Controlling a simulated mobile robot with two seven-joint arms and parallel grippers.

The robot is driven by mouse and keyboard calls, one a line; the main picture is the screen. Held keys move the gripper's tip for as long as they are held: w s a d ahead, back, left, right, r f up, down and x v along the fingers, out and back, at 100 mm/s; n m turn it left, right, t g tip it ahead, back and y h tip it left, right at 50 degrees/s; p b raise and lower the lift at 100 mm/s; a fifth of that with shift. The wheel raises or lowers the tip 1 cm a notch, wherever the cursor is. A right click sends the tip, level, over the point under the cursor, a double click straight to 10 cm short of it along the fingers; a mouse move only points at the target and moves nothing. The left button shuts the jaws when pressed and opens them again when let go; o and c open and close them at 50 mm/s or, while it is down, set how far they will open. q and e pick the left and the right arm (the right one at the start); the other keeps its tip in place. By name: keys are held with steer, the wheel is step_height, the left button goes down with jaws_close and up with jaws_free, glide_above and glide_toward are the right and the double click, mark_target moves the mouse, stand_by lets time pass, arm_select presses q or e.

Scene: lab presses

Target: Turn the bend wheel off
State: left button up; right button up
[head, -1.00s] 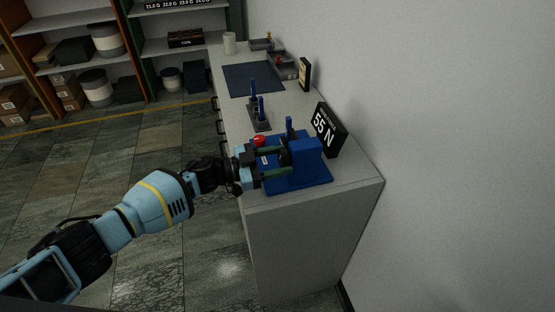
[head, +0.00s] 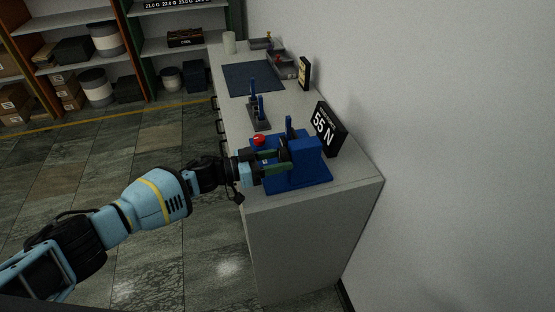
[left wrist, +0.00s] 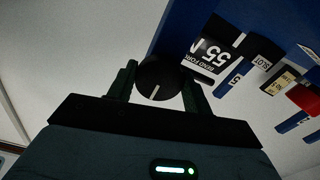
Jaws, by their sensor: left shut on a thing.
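The blue press (head: 306,157) stands on the near end of the counter. Its bend wheel (left wrist: 158,79) is a round black knob with a white pointer line, seen in the left wrist view. The line points down the picture, toward my gripper's palm. My left gripper (left wrist: 158,92) has one dark green finger on each side of the wheel and is shut on it. In the head view my left gripper (head: 277,164) reaches the press's left side and its fingers hide the wheel. A red button (head: 259,141) sits on the press beside the fingers. My right gripper is out of view.
A black sign reading 55 N (head: 327,129) stands behind the press by the wall. A dark stand with blue posts (head: 259,117), a dark mat (head: 253,79) and grey trays (head: 282,66) lie farther along the counter (head: 350,182). Floor to the left is clear.

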arm_select(q)
steer(key=o, duration=1)
steer(key=shift+v, duration=3.95)
